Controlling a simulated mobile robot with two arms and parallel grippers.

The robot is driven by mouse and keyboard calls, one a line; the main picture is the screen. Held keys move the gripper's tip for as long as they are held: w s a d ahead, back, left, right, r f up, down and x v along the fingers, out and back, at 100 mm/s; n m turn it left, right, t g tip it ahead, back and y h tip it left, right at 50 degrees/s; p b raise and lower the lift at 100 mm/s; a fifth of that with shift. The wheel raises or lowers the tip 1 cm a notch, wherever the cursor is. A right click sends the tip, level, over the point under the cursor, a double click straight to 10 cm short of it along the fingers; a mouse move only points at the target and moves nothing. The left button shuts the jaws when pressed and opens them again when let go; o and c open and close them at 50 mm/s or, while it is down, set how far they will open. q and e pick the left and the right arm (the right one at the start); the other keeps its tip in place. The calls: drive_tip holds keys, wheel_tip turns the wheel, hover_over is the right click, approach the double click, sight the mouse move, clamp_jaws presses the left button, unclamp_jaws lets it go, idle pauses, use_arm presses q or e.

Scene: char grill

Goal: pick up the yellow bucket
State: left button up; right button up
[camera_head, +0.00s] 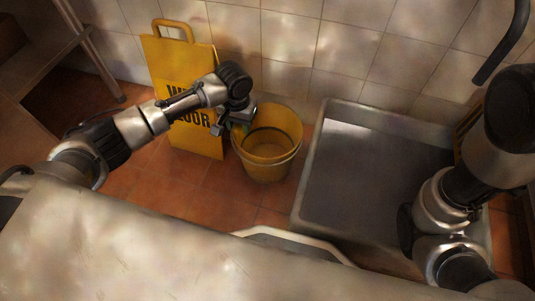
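The yellow bucket (265,166) stands upright on the red tiled floor, near the tiled wall, between a yellow sign and a grey basin. Its open top faces up and it looks empty. My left arm comes in from the left, and my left gripper (236,120) is at the bucket's upper left rim. The gripper is small and dark here, so I cannot tell whether its fingers are open or closed on the rim. My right arm is at the right over the basin; its gripper does not show clearly.
The yellow wet-floor sign (190,62) stands left of the bucket, behind my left arm. The grey basin (310,165) stands close on the bucket's right. A shelf or table with a metal leg (95,50) is at the upper left. Floor (200,195) in front of the bucket is clear.

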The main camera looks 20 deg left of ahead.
use_arm(q)
clamp_jaws()
drive_tip(key=shift+a, duration=0.1)
idle(1.3)
